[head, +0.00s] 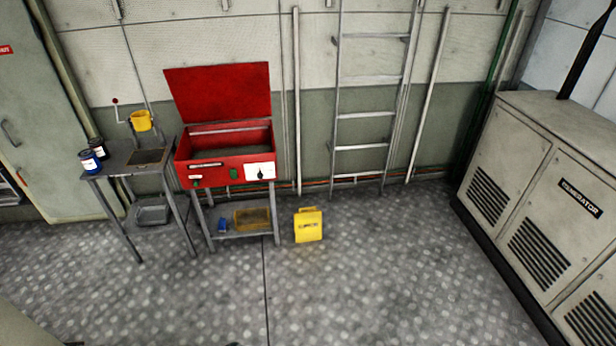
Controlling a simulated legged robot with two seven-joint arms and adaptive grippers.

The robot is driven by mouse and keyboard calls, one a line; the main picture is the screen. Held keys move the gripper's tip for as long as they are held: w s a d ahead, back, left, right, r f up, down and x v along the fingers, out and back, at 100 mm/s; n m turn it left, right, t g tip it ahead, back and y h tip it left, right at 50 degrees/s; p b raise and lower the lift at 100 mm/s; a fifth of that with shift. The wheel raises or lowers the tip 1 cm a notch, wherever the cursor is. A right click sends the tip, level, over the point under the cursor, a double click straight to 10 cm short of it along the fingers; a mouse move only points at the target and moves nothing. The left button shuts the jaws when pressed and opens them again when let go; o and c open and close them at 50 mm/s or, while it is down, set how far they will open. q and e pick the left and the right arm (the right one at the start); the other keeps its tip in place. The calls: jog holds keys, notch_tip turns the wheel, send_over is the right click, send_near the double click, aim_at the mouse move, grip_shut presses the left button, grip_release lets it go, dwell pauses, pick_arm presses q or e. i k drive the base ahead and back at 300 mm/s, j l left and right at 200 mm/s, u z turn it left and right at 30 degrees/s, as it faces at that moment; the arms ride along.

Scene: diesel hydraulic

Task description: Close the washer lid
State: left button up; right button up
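The washer (226,165) is a red open-topped box on grey metal legs, standing against the wall left of centre in the head view. Its red lid (219,92) stands up and open, leaning back toward the wall. The basin inside shows dark and looks empty. A white panel with a black knob is on the right of its front. Neither of my grippers is in view.
A small metal table (120,162) with cans stands left of the washer. A yellow box (308,225) sits on the floor to its right. A ladder (367,115) is on the wall, and a grey generator cabinet (540,190) stands at right. The patterned floor in front is clear.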

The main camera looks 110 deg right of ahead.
aim_at(227, 91)
jog(key=z, duration=3.2)
jog(key=i+l+u, duration=0.1)
jog(key=u, duration=0.7)
jog(key=i+l+u, duration=0.25)
jog(key=l, duration=0.25)
jog(key=i+l+u, duration=0.1)
jog(key=l+u, duration=0.2)
jog(key=l, duration=0.2)
jog(key=i+l+u, duration=0.1)
jog(key=l+u, duration=0.15)
jog(key=l, duration=0.3)
jog(key=l+u, duration=0.25)
jog(key=l, duration=0.3)
